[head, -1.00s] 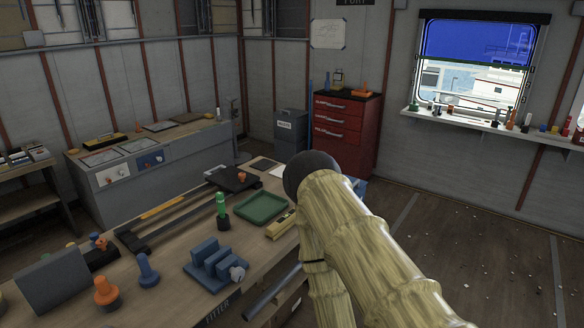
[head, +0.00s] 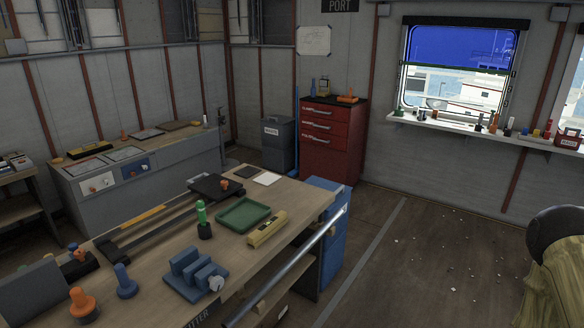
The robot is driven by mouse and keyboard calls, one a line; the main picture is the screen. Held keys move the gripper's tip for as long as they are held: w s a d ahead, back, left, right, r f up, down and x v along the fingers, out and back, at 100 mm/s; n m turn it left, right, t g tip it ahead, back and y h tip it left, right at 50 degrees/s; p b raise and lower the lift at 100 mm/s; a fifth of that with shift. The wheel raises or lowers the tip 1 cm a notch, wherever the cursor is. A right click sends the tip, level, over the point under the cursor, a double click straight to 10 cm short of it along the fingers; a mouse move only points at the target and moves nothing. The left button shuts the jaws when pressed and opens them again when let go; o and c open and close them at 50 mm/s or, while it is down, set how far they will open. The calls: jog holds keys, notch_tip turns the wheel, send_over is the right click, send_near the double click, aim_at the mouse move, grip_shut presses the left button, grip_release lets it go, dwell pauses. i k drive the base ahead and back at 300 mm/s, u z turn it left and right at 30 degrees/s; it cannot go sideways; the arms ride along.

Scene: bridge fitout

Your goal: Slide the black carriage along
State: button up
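The black carriage (head: 208,188) is a flat dark block with a small orange knob (head: 224,184) on top. It sits at the far end of two long parallel rails (head: 160,219) on the wooden workbench (head: 290,205). A yellow-orange strip (head: 142,216) runs along the rails' far side. A black end piece (head: 108,249) lies at their near left end. My gripper is out of view; only part of my arm shows at the lower right corner, well away from the carriage.
Near the rails stand a green-topped peg (head: 201,213), a green tray (head: 243,214), a yellow block (head: 268,229) and a blue slotted fixture (head: 196,274). A metal bar (head: 290,265) runs along the bench's front edge. The floor (head: 430,245) at right is mostly clear.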

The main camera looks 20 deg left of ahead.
aim_at(209, 187)
jog(key=i, duration=7.3)
jog(key=u, duration=3.1)
jog(key=i, duration=0.9)
